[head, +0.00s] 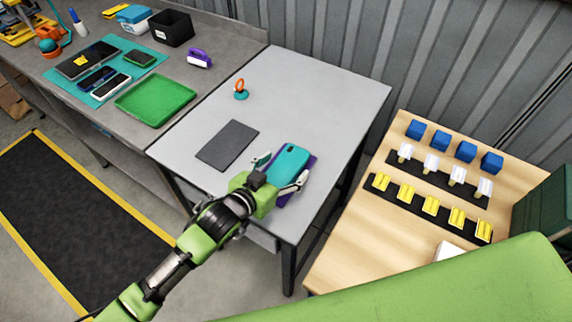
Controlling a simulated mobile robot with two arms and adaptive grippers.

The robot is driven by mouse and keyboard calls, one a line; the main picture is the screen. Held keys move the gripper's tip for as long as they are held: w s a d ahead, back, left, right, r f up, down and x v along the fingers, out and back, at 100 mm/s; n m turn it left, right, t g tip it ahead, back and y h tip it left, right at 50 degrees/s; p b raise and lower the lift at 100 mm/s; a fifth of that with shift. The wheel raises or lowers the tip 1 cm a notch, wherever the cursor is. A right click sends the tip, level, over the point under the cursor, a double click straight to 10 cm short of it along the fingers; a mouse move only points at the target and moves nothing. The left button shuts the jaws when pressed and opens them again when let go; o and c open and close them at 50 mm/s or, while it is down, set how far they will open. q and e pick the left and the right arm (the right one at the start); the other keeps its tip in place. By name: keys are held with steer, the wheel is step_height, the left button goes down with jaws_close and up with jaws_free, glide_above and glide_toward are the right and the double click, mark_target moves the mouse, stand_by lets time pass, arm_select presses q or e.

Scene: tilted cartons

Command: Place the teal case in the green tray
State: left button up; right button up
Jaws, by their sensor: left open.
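The teal case (289,161) lies on a purple pad (284,197) on the light grey table. My left gripper (280,172) reaches over the pad, open, with one finger on each side of the teal case. Whether the fingers touch the case cannot be told. The palm hides part of the pad and perhaps the case's near end. The green tray (134,114) lies empty on the darker bench to the left. My right gripper is not in view.
A dark grey flat pad (227,145) lies left of the case. A small orange and teal object (241,90) stands farther back. Phones lie on a teal mat (93,98) beyond the tray. A wooden table (365,239) with blue, white and yellow parts stands right.

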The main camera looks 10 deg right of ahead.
arm_select(q)
steer(key=c, duration=1.2)
steer(key=shift+r, duration=0.1)
steer(key=shift+c, duration=0.3)
